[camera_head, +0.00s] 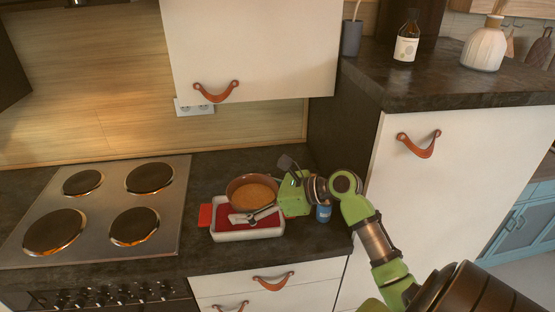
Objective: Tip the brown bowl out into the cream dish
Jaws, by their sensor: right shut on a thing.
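The brown bowl (233,189) holds an orange-brown filling and looks about upright. It shows over the back part of the cream dish (250,235); I cannot tell whether it touches the dish. The dish is a shallow cream tray with a red inside, on the dark counter. My right gripper (270,196) comes in from the right and is shut on the bowl at its right side. One grey finger crosses in front of the bowl and hides part of it and of the dish. My left gripper is not in view.
A red piece (205,215) is at the dish's left end. A small blue container (323,213) stands right of the dish, close to my right arm. A hob (110,205) with several plates lies left. A white wall cupboard (260,50) hangs above the counter.

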